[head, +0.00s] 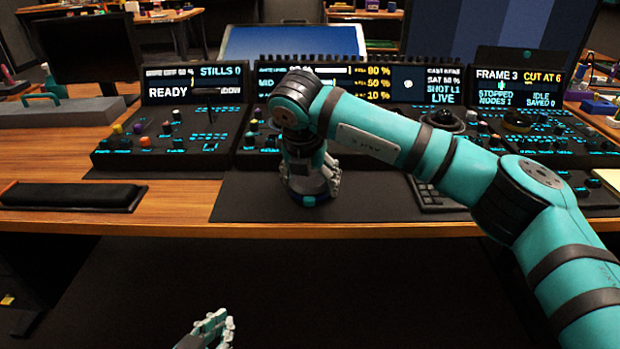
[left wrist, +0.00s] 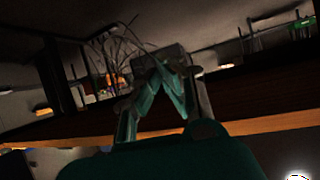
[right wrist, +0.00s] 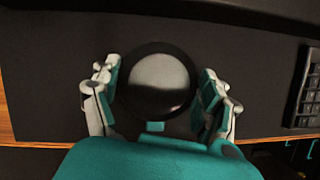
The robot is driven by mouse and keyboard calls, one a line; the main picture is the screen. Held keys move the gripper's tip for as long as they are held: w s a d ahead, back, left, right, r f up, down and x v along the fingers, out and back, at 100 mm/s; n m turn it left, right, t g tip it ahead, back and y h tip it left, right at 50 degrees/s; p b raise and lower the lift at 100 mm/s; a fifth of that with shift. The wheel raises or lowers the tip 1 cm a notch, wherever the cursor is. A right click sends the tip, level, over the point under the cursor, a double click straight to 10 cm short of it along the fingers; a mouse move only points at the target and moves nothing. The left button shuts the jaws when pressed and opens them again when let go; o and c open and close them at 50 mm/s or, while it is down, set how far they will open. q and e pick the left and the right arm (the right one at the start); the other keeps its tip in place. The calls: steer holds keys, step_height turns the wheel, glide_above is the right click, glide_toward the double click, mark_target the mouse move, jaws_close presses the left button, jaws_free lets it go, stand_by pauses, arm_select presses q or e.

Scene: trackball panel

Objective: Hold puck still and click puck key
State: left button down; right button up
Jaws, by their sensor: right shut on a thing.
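The puck (right wrist: 155,82) is a dark round disc with a shiny top, lying on the black desk mat. My right gripper (right wrist: 158,98) is shut on the puck, one finger at each side. A small teal key (right wrist: 155,127) shows at the puck's near edge, just in front of my wrist. My left gripper (head: 215,328) is low in front of the desk, away from the puck. In the left wrist view its fingertips (left wrist: 162,68) meet with nothing between them.
A console with screens, knobs and a middle panel (head: 240,152) stands behind the mat (head: 240,200). A keyboard (head: 435,195) lies right of the puck, partly behind my right arm. A black wrist rest (head: 72,197) lies at the left. The desk's wooden front edge (head: 170,222) is near.

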stand_by(0.4)
arm_select(q)
steer(key=m+t+h, duration=0.3)
steer(key=m+h, duration=0.1)
steer(key=m, duration=0.2)
glide_toward(309, 225)
steer(key=a+f, duration=0.3)
steer(key=f, duration=0.2)
steer(key=d+r+m+h, duration=0.5)
steer(key=d+r+m, duration=0.1)
steer(key=shift+s+d+r+m, duration=0.3)
steer(key=shift+d, duration=0.05)
steer(key=shift+w, duration=0.15)
steer(key=shift+w+d, duration=0.1)
steer(key=shift+w, duration=4.2)
steer(key=shift+w, duration=0.1)
steer(key=shift+w, duration=0.3)
